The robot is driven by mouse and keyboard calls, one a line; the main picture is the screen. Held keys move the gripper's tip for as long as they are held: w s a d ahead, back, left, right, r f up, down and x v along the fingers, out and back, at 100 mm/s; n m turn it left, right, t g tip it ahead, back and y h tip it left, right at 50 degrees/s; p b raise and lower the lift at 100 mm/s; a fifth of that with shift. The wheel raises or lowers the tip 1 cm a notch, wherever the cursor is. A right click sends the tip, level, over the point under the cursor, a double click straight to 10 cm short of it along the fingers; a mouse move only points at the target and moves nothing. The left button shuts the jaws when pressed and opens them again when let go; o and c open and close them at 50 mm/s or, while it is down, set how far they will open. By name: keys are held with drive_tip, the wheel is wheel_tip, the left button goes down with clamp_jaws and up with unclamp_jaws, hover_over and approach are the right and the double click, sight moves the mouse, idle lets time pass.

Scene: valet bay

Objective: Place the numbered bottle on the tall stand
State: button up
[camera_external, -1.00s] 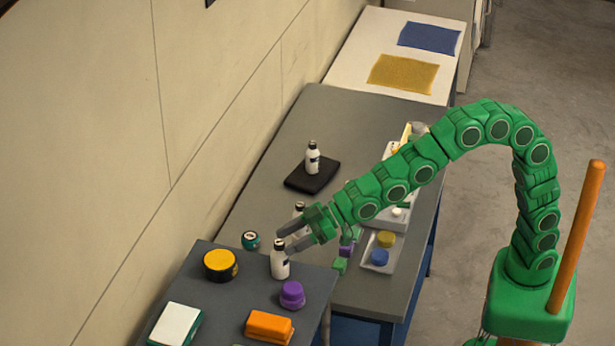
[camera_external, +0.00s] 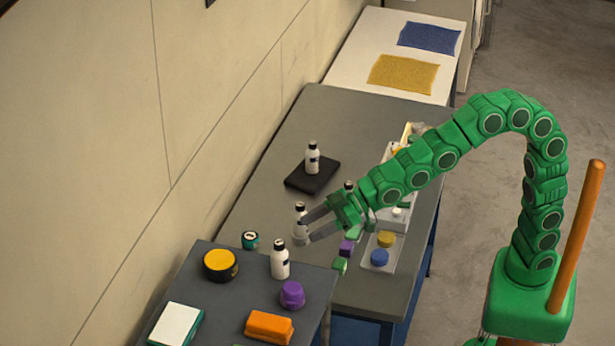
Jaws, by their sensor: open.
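A white bottle with a black cap and dark label (camera_external: 280,262) stands upright on the near dark grey surface (camera_external: 225,307), which looks higher than the table behind it. My gripper (camera_external: 304,228) is open, apart from this bottle, up and to its right. A similar bottle (camera_external: 299,209) stands behind the fingers and is partly hidden; I cannot tell whether it is between them. Another bottle (camera_external: 312,160) stands on a black slab (camera_external: 325,179). One more bottle (camera_external: 349,185) is mostly hidden behind my gripper. No numbers are legible.
A tray (camera_external: 377,268) holds yellow and blue pieces. The back left of the long table is clear.

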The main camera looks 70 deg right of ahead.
drive_tip(key=s+d+f+m+g+h, duration=0.2)
drive_tip(key=s+d+f+g+h, duration=0.15)
drive_tip(key=s+d, duration=0.65)
drive_tip(key=s+d+f+m+g+h, duration=0.15)
drive_tip(key=s+d+f, duration=0.4)
drive_tip(key=d, duration=0.85)
drive_tip(key=s+d+f+m+g+h, duration=0.1)
drive_tip(key=s+d+g, duration=0.2)
drive_tip(key=s, duration=1)
drive_tip(key=s+d+f+m+g+h, duration=0.1)
drive_tip(key=s+d+g, duration=0.3)
drive_tip(key=s+d, duration=0.5)
drive_tip(key=s+f+m, duration=0.1)
drive_tip(key=s, duration=0.4)
drive_tip(key=shift+f+g+h, duration=0.25)
drive_tip(key=shift+g+h, duration=0.05)
